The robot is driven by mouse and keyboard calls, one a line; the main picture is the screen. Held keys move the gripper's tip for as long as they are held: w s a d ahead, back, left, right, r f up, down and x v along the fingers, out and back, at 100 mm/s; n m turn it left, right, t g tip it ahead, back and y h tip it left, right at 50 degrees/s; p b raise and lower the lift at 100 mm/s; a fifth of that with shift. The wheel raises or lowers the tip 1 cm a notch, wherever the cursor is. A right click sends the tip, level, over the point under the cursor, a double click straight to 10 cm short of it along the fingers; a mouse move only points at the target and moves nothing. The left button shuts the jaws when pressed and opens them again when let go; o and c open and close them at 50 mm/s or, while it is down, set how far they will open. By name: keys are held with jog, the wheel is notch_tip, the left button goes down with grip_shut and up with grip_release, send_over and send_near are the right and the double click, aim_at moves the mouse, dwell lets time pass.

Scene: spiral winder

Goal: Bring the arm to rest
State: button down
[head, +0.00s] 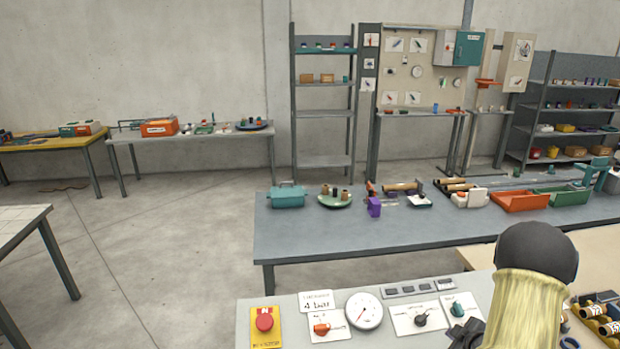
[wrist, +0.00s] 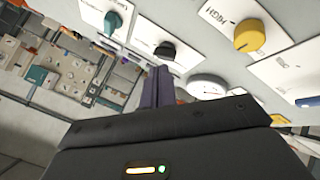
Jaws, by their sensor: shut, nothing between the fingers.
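My gripper (wrist: 158,86) shows in the wrist view with its two dark fingers together and nothing between them. The fingers point toward a light control panel, near a black knob (wrist: 166,51). I cannot tell how far apart they are. A teal knob (wrist: 113,22) and a yellow knob (wrist: 249,36) show on the panel, with a white round gauge (wrist: 208,86). In the head view, my arm (head: 535,290) stands at the lower right, over the right part of the panel (head: 282,300). It hides much of my gripper there.
The panel carries a red button (head: 265,320), a gauge (head: 363,311) and several knobs. Behind it a grey table (head: 330,228) holds a teal box (head: 288,196) and orange and green trays. Shelves stand at the back. The floor (head: 170,260) at left is open.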

jog(key=a+r+m+g+h+b, duration=0.1)
jog(key=a+r+m+g, duration=0.15)
jog(key=a+r, duration=0.35)
jog(key=s+a+r+m+g+b, duration=0.1)
jog(key=s+a+m+g, duration=0.1)
jog(key=s+a, duration=0.6)
jog(key=s+a+r+m+g+y+b, duration=0.1)
jog(key=s+a+r+m+g, duration=0.1)
jog(key=s+a, duration=0.6)
jog(key=a+m+g, duration=0.1)
jog(key=a+m, duration=0.1)
jog(key=a, duration=0.1)
jog(key=shift+s+a+r+m, duration=0.3)
jog(key=shift+s+m, duration=0.05)
